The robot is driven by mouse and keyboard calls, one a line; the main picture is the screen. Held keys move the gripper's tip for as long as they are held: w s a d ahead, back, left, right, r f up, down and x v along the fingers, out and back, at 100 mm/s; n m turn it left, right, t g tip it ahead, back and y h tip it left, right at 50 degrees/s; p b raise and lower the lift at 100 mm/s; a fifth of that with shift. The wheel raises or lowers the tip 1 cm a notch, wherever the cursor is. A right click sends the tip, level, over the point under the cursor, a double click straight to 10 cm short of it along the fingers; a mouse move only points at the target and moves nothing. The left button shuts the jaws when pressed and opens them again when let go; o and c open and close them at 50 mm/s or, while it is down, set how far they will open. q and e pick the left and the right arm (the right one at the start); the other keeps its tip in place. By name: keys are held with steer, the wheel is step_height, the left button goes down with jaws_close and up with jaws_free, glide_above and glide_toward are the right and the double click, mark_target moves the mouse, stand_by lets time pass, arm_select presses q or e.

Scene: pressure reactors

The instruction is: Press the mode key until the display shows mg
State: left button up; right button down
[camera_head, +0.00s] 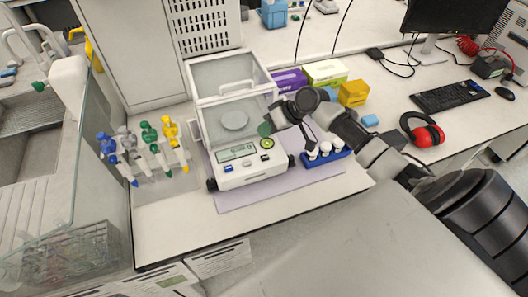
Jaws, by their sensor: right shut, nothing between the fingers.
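A white balance (246,174) stands on the bench, with a clear draft shield and a round pan (234,121) inside. Its greenish display (236,152) faces me; the characters are too small to read. Beside and below the display are a blue key (228,168), a red-marked key (265,157) and a round yellow-green part (267,143). I cannot tell which is the mode key. My right gripper (306,136) is shut and empty, to the right of the balance and apart from the keys. My left gripper is not in view.
A blue rack with white-capped vials (326,158) stands close right of the balance. Several coloured pipettes (151,142) stand at left. Purple, green and yellow boxes (353,94) stand behind my arm. Red ear muffs (426,134) and a keyboard (450,96) lie farther right.

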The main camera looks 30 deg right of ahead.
steer(key=shift+w+r, duration=0.15)
steer(key=shift+r, duration=0.1)
steer(key=b, duration=0.7)
glide_above(266, 156)
step_height(266, 156, down, 7)
steer(key=shift+f, duration=0.95)
steer(key=shift+f+b, duration=0.15)
steer(key=shift+b, duration=0.15)
stand_by(0.8)
steer(key=shift+f, duration=0.25)
